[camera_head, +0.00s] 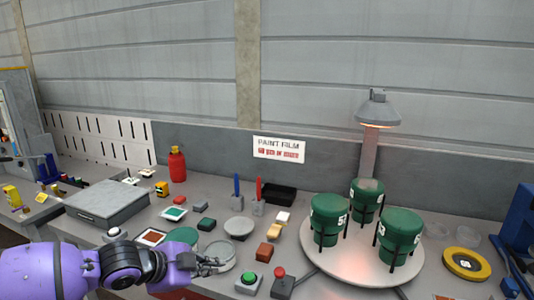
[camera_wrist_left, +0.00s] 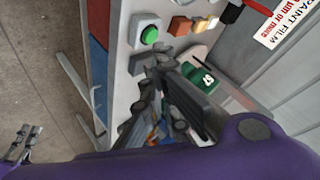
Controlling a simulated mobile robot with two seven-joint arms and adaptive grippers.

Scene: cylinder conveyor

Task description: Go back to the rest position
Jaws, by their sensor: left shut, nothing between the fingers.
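My left gripper (camera_head: 212,266) comes in from the left on a purple arm in the head view. It hovers over the front of the grey table (camera_head: 210,228), beside a pale round dish (camera_head: 222,256). It is shut with nothing held. In the left wrist view its dark fingers (camera_wrist_left: 172,95) reach into the middle of the picture, with the table behind them.
A green button (camera_head: 249,278) and a red-topped box (camera_head: 281,281) stand right of the gripper. Green cylinders (camera_head: 330,219) stand on a round platform (camera_head: 358,262) under a lamp (camera_head: 378,110). A grey case (camera_head: 107,203) and red bottle (camera_head: 177,164) are at left. Air above the table is free.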

